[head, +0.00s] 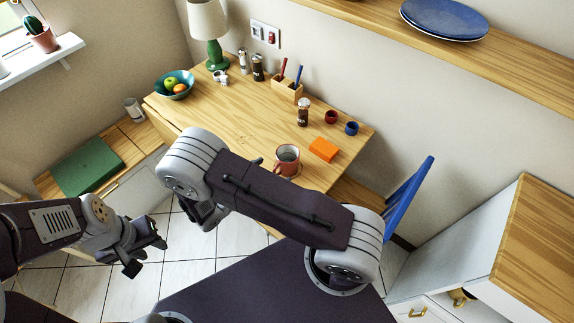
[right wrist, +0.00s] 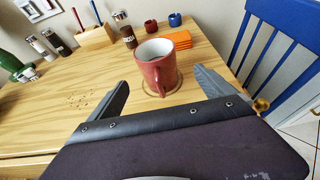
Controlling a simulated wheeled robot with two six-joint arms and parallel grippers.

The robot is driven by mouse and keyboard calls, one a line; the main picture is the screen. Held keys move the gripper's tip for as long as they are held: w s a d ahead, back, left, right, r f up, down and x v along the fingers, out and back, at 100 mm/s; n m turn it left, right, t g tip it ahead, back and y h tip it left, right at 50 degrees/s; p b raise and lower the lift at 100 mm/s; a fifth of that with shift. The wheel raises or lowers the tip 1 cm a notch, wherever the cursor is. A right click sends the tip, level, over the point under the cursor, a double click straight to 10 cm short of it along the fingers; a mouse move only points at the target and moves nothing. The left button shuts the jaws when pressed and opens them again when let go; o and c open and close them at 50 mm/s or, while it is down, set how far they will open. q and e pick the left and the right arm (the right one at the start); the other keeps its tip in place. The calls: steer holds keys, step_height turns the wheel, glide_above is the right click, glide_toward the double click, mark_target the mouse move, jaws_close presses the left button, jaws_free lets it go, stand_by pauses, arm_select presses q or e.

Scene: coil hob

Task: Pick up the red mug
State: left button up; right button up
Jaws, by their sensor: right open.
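The red mug (head: 287,155) stands upright on a round coaster (right wrist: 147,88) near the front edge of the wooden table. In the right wrist view the mug (right wrist: 154,72) has a pale inside and its handle faces my gripper. My right gripper (right wrist: 161,78) is open, with the mug ahead between the lines of its fingers; whether they touch it is unclear, and it does not hold it. In the head view my right arm hides most of that gripper. My left gripper (head: 145,252) is open and empty over the floor, away from the table.
A blue chair (head: 408,198) is at the table's right end. The tabletop left of the mug is mostly clear.

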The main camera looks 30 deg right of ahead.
mark_target(294, 148)
steer(key=x, duration=0.9)
steer(key=shift+w+d+p, duration=0.15)
steer(key=shift+w+p, duration=0.15)
steer(key=c, duration=1.7)
steer(key=shift+r, duration=0.6)
step_height(294, 148, up, 3)
steer(key=shift+r, duration=0.1)
steer(key=s+d+r, duration=0.6)
steer(key=d, duration=0.4)
steer(key=shift+r, duration=0.35)
